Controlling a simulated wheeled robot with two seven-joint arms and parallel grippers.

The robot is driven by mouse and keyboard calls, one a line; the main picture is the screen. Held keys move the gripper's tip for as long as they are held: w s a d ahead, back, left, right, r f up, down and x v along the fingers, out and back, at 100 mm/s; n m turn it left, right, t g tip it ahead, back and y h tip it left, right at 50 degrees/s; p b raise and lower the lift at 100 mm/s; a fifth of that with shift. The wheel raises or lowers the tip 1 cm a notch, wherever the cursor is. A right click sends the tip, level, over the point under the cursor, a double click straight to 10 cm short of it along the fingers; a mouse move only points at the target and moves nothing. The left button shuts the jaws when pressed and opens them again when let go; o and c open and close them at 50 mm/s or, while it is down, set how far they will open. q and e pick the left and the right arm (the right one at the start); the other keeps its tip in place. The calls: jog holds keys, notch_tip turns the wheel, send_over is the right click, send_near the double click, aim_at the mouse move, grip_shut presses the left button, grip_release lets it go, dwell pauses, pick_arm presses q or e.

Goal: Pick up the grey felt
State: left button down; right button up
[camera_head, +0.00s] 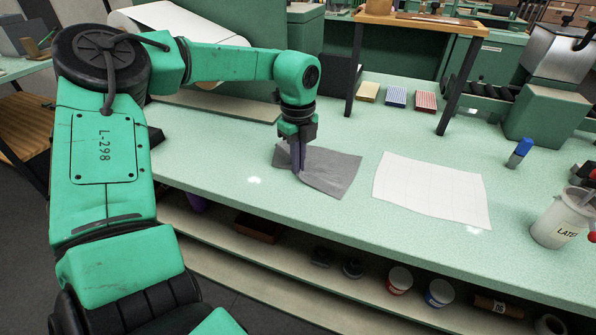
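The grey felt (336,171) lies on the pale green worktop, a dark flat sheet with uneven edges. My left gripper (297,170) points straight down over the left part of the felt. Its fingertips reach the felt's surface or very near it. The fingers look close together, and I cannot tell whether felt is between them. The part of the felt behind the fingers is hidden. My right gripper is not in view.
A white sheet (432,188) lies right of the felt. A labelled bucket (561,220) and a blue-capped item (520,152) stand farther right. Small coloured blocks (396,97) sit under a raised wooden shelf (420,22). A lower shelf holds tins (399,280). The worktop's front strip is clear.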

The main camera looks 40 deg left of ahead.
pick_arm(q)
notch_tip(320, 180, up, 21)
jog(key=p, duration=1.4)
